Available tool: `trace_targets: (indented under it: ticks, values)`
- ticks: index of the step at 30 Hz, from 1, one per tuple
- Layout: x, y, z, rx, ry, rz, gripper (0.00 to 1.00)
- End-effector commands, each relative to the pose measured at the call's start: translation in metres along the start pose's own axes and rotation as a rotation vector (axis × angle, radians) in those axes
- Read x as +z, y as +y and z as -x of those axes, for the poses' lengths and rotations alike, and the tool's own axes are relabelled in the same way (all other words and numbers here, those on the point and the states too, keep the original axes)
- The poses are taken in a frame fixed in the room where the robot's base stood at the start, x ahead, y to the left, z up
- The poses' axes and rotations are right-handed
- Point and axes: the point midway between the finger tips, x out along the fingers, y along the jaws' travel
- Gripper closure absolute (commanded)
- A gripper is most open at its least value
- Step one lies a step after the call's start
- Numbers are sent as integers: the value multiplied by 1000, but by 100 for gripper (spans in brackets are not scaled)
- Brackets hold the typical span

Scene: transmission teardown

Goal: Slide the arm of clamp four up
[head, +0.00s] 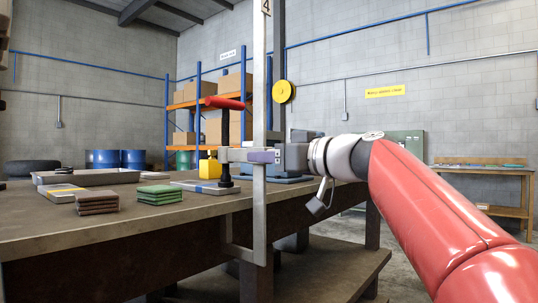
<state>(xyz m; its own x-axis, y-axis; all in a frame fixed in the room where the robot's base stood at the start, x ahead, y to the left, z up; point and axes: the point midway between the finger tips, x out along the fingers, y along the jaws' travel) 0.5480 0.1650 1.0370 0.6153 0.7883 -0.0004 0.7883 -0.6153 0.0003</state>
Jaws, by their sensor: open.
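Clamp four is an upright steel bar (259,90) with a "4" label (266,7) near its top, standing at the table's edge. Its arm (236,155) sits low on the bar and reaches left over the tabletop. The arm carries a black screw (225,135) with a red handle (225,103) and a dark foot close to the table. The clamp's fixed lower jaw (238,252) is under the tabletop. My gripper (268,156) is open at the arm's height by the bar. The bar hides part of it, and contact with the arm is unclear.
The table (120,222) holds green pads (159,194), brown pads (97,202), a grey tray (90,177) and a yellow block (210,168). A yellow disc (284,91) is beside the bar. Above the arm the bar looks clear.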

Motion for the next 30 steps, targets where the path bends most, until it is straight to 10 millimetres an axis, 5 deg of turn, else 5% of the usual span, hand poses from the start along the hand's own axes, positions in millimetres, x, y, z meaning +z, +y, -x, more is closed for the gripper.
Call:
trace_targets:
  ticks: [8, 17, 23, 30]
  values:
    - [0, 0, -2, 0, 0, 0, 60]
    - [0, 0, -2, 0, 0, 0, 99]
    - [0, 0, -1, 0, 0, 0, 100]
    - [-46, 0, -2, 1, 6, 1, 100]
